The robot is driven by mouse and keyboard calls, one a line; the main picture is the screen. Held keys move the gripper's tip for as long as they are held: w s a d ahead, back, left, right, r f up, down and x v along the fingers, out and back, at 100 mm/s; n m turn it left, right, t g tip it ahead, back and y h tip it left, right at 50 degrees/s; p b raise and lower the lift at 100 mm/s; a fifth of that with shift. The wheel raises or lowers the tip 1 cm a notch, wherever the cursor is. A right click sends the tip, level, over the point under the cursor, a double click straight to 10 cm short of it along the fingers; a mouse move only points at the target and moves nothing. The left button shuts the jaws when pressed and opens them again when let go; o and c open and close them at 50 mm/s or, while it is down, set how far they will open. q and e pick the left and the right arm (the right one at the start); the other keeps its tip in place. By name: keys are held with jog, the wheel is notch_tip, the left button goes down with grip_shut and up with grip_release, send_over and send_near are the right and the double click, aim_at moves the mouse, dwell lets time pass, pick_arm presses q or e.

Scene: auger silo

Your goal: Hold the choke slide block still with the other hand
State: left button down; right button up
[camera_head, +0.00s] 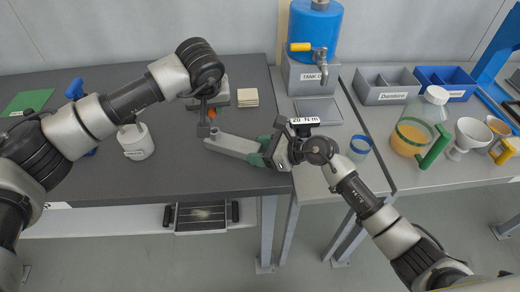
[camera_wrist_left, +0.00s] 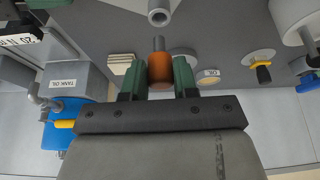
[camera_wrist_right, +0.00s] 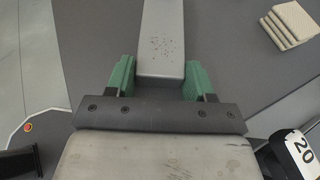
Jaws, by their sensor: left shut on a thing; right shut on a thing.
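My left gripper (camera_wrist_left: 160,75) is shut on an orange cylinder (camera_wrist_left: 160,84) with a grey stem. In the head view a bit of orange (camera_head: 211,113) shows below the left wrist. A grey tube with an open end (camera_wrist_left: 160,14) lies beyond the stem, apart from it in that picture. My right gripper (camera_head: 270,151) is shut on a long grey bar (camera_head: 232,145), which may be the choke slide block. In the right wrist view the green fingers (camera_wrist_right: 160,80) sit on both sides of the bar (camera_wrist_right: 162,42). A dark upright part (camera_head: 204,125) stands at its left end.
A beige stack (camera_head: 247,97) lies behind the bar. A white labelled pot (camera_head: 136,142) stands left. The blue tank (camera_head: 314,28) with its tap is at the back. Bins (camera_head: 388,92), a jug of yellow liquid (camera_head: 410,137) and a funnel (camera_head: 468,137) stand right. The dark tabletop's front (camera_head: 180,180) is clear.

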jog(key=shift+s+f, duration=0.2)
jog(key=shift+f, duration=0.2)
pick_arm(q)
jog(key=w+a+r, duration=0.3)
jog(key=a+r, duration=0.1)
jog(key=a, duration=0.3)
jog(key=shift+a, duration=0.2)
dwell(0.4)
pick_arm(e)
jog(key=o, duration=1.2)
jog(key=shift+r, duration=0.1)
jog(key=shift+s+d+r, duration=0.1)
jog(key=shift+d+r, duration=0.15)
jog(key=shift+d, duration=0.25)
jog(key=v, duration=1.1)
jog(key=shift+r, duration=0.25)
